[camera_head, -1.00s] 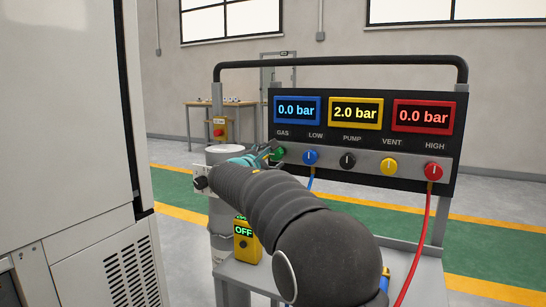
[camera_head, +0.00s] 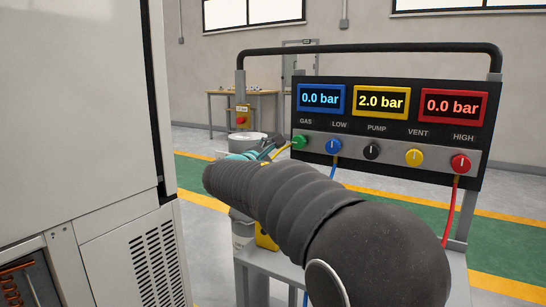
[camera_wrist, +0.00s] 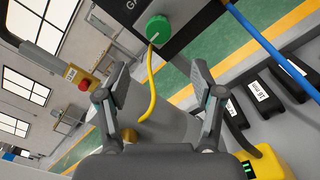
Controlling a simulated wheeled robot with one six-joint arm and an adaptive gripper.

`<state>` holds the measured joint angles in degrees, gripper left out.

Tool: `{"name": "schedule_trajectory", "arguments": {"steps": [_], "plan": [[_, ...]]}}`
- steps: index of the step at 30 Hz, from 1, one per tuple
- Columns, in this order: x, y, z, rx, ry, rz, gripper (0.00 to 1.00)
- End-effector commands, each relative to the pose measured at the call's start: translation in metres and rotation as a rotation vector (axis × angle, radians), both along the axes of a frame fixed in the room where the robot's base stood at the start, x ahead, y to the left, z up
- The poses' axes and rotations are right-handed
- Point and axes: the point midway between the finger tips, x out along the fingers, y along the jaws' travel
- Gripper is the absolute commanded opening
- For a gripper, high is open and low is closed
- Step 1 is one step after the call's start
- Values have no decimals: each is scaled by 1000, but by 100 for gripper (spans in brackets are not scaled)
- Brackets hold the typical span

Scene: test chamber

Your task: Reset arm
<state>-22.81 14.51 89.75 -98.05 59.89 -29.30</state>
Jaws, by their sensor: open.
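My gripper (camera_wrist: 160,72) is open and empty in the wrist view, its two fingers spread wide. The green GAS knob (camera_wrist: 159,28) lies beyond the fingertips, apart from them, with a yellow hose (camera_wrist: 151,85) running down between the fingers in the picture. In the head view my gripper (camera_head: 268,150) shows partly past my dark, ribbed arm, just left of the green knob (camera_head: 299,142). My arm hides part of the gripper there.
The gauge panel (camera_head: 390,122) reads 0.0, 2.0 and 0.0 bar above several knobs. A white cabinet (camera_head: 75,110) stands close on the left. A yellow box (camera_wrist: 268,165) and several black blocks (camera_wrist: 285,82) are at right in the wrist view.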

Motion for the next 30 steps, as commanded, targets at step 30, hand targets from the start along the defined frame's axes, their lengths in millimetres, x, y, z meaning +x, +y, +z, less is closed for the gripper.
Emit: {"name": "schedule_trajectory", "arguments": {"steps": [30], "plan": [[-381, -103, -195, 1703, -90, -725, 67]]}}
